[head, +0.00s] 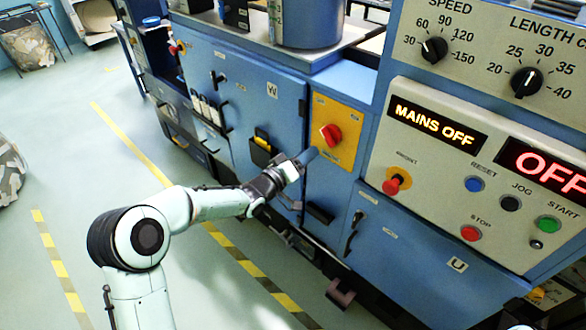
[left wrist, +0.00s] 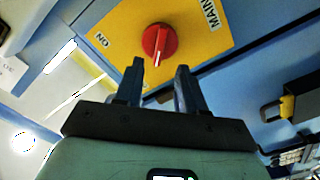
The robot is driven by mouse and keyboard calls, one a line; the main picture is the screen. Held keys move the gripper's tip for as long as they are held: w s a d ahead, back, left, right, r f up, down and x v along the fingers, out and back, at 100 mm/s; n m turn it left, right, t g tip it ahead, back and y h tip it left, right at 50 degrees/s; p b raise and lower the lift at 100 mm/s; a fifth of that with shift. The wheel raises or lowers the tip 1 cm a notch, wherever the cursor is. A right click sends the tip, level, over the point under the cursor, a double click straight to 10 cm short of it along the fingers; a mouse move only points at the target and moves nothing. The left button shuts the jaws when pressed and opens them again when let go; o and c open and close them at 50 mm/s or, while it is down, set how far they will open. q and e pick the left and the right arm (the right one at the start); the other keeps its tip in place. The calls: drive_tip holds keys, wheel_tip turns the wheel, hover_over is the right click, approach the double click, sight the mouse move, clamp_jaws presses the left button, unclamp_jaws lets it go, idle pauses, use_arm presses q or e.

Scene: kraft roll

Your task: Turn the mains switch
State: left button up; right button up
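The mains switch is a red rotary knob (head: 331,134) on a yellow plate (head: 346,158) on the blue cabinet front. In the left wrist view the red knob (left wrist: 159,41) is just beyond my fingertips, and the yellow plate (left wrist: 205,61) shows "MAIN" and "ON" lettering. My left gripper (head: 308,156) is in front of the plate, below and left of the knob. In the left wrist view its two fingers (left wrist: 159,70) are apart with nothing between them; the knob appears beyond the gap. A display (head: 435,124) reads "MAINS OFF". My right gripper is not in view.
Right of the switch is a control panel with speed (head: 434,50) and length (head: 526,82) dials, a red knob (head: 393,184) and several push buttons. Yellow-black tape (head: 243,262) marks the open floor at left.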

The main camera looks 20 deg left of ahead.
use_arm(q)
drive_tip(key=v, duration=0.5)
drive_tip(key=shift+s+a+b, duration=0.15)
drive_tip(key=shift+s+b, duration=0.15)
drive_tip(key=shift+b, duration=0.05)
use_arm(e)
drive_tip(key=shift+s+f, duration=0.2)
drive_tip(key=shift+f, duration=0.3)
